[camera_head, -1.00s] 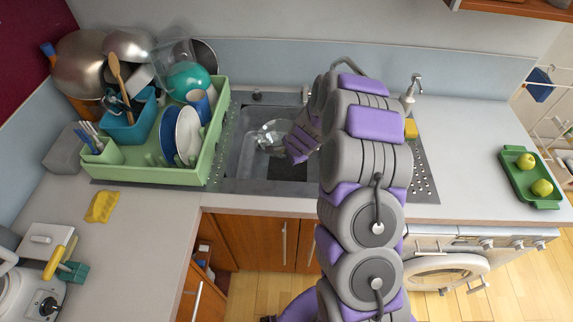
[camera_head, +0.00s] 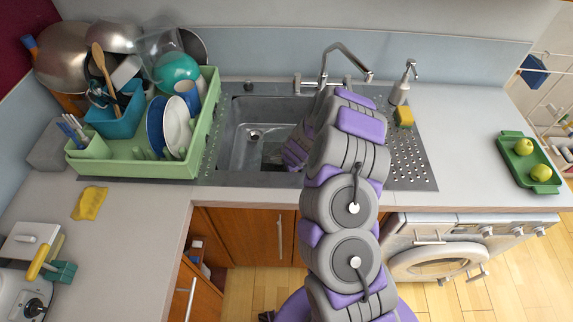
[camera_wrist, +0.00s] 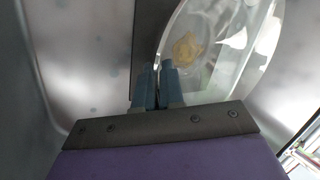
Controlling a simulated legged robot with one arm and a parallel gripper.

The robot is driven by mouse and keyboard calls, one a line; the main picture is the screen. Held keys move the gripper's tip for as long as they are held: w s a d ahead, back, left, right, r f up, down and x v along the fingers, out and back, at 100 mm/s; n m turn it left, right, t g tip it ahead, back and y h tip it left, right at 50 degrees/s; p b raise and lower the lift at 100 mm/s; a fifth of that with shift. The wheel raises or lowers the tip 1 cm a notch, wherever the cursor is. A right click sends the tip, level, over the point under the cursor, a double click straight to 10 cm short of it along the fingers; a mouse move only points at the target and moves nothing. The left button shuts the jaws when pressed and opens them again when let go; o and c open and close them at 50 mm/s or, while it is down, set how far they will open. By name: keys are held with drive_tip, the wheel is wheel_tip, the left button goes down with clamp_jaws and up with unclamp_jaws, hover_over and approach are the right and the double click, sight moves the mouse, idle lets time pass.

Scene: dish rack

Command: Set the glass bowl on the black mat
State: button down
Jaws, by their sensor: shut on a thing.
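The clear glass bowl (camera_wrist: 232,62) fills the right of the wrist view, its rim edge between the fingers. My gripper (camera_wrist: 158,75) is shut on that rim. In the head view my purple gripper (camera_head: 294,153) is low over the right part of the sink, and the bowl is hidden behind my arm. The black mat (camera_head: 272,154) shows as a dark patch on the sink floor, left of my gripper. A dark strip in the wrist view (camera_wrist: 148,35), left of the bowl, looks like this mat. I cannot tell whether the bowl touches it.
The metal sink (camera_head: 237,145) surrounds my gripper with raised walls. A faucet (camera_head: 345,52) stands behind my arm. A full green dish rack (camera_head: 205,125) is on the left. A soap dispenser (camera_head: 403,82) and yellow sponge (camera_head: 404,116) are right. A yellowish patch (camera_wrist: 187,47) shows in the bowl.

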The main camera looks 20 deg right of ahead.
drive_tip(key=shift+d, duration=0.25)
drive_tip(key=c, duration=1.2)
unclamp_jaws()
drive_tip(key=shift+a, duration=0.3)
drive_tip(key=shift+c, duration=0.2)
drive_tip(key=p+v, duration=0.3)
drive_tip(key=v, duration=0.9)
drive_tip(key=s+a+r+n+g+y, duration=0.1)
drive_tip(key=s+a+r+n+y, duration=0.1)
drive_tip(key=s+a+r+n, duration=0.5)
drive_tip(key=s+a+r+n+g+y, duration=0.15)
drive_tip(key=s+a+r, duration=0.3)
drive_tip(key=r, duration=0.55)
drive_tip(key=s+d+r+n+g+h, duration=0.1)
drive_tip(key=s+d+r+n, duration=0.1)
drive_tip(key=s, duration=0.7)
drive_tip(key=s+d+r+n+g+h, duration=0.1)
drive_tip(key=s+d+r+n+g, duration=0.1)
drive_tip(key=s, duration=0.8)
drive_tip(key=s+d+r+n+g+h, duration=0.2)
drive_tip(key=s+r+n, duration=0.2)
drive_tip(key=s, duration=0.5)
drive_tip(key=shift+s+r, duration=0.4)
drive_tip(key=shift+r, duration=0.25)
drive_tip(key=shift+d+n, duration=0.1)
drive_tip(key=shift+n, duration=0.15)
